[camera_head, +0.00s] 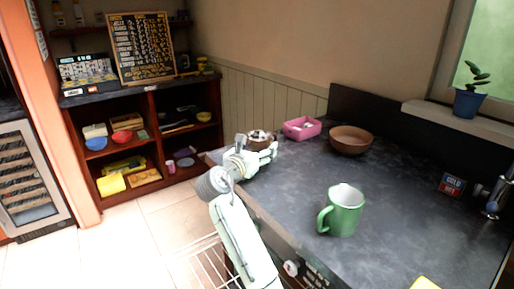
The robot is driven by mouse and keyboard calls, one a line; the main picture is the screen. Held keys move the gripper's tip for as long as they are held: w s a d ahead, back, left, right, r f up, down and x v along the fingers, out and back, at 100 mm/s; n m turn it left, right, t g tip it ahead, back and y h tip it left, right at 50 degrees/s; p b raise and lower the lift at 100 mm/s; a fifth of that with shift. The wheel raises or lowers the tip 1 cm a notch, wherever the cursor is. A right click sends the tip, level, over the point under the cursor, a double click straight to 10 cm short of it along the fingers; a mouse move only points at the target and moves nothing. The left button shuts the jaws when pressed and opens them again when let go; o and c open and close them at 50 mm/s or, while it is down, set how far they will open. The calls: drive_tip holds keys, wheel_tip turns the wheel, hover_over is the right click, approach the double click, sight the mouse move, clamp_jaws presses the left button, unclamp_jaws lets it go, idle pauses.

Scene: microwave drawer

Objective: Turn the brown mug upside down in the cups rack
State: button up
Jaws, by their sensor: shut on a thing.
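My gripper (262,150) is at the far left corner of the counter, at the end of my pale arm. It is shut on a small brown round thing that looks like the brown mug (262,145). The mug is partly hidden by the gripper, and pale patches show at its top. Its exact tilt is hard to tell. A white wire rack (196,264), which looks like the cups rack, is low beside the counter front, partly hidden behind my arm.
A green mug (344,212) stands upright on the dark counter (400,205). A pink tray (302,129) and a wide brown bowl (350,140) stand at the back. A tap (492,208) is at the right. Open shelves (147,142) stand at the left, with clear floor before them.

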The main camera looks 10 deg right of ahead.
sight(264, 132)
wheel_tip(264, 132, up, 4)
drive_tip(key=shift+r+p, duration=0.1)
drive_tip(key=shift+p, duration=0.55)
drive_tip(key=shift+r, duration=2.35)
drive_tip(key=m+b, duration=0.1)
drive_tip(key=m, duration=0.2)
drive_tip(key=shift+a+f, duration=0.1)
drive_tip(key=shift+f, duration=0.05)
drive_tip(key=m, duration=0.2)
drive_tip(key=shift+m+t, duration=0.3)
